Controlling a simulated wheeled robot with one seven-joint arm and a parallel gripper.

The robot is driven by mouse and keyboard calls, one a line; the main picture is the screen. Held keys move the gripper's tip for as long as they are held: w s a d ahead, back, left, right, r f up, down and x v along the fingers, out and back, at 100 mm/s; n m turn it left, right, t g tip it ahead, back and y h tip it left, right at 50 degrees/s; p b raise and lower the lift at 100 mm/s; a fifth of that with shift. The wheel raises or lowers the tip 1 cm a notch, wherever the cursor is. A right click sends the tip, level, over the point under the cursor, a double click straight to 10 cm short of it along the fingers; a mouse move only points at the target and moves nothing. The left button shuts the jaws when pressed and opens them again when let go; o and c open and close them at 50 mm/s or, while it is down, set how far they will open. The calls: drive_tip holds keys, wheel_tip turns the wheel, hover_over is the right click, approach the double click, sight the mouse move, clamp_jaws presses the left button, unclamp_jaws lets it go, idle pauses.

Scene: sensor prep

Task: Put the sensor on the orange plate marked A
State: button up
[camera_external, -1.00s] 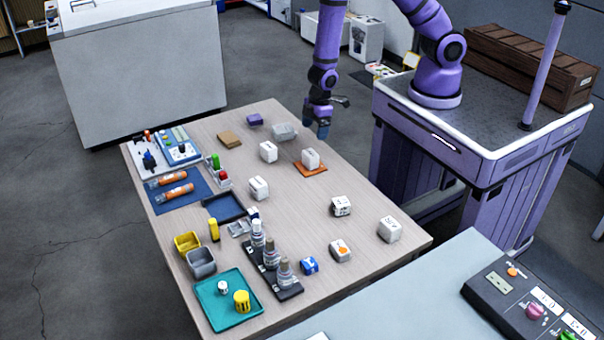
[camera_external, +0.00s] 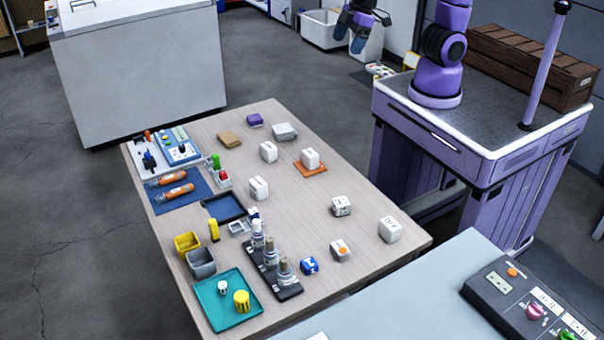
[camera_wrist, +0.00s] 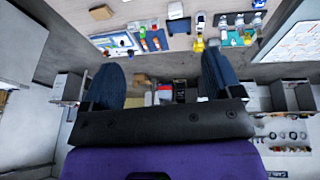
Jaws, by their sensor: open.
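No letter on the plate can be read. Several similar white units stand elsewhere on the table, among them one (camera_external: 268,152) to the left of the plate and one (camera_external: 341,206) nearer the camera; I cannot tell from their markings which is the sensor. My gripper (camera_external: 349,38) is raised beyond the table's far edge, well away from the plate. It also shows in the wrist view (camera_wrist: 160,72), its dark fingers apart with nothing between them.
The table (camera_external: 290,212) also holds a purple block (camera_external: 254,119), a teal tray (camera_external: 212,309), a black rack of bottles (camera_external: 287,290), a blue mat (camera_external: 160,204) and yellow and grey bins. Bare wood surrounds the orange plate. A grey console bench stands at the lower right.

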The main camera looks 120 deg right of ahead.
drive_tip(key=s+a+r, duration=0.2)
drive_tip(key=s+r, duration=0.3)
drive_tip(key=s, duration=0.3)
drive_tip(key=s+a+r+t+y, duration=0.1)
drive_tip(key=s+a+r, duration=0.2)
drive_tip(key=s+r, duration=0.3)
drive_tip(key=shift+s+a, duration=0.15)
drive_tip(key=shift+s, duration=1.1)
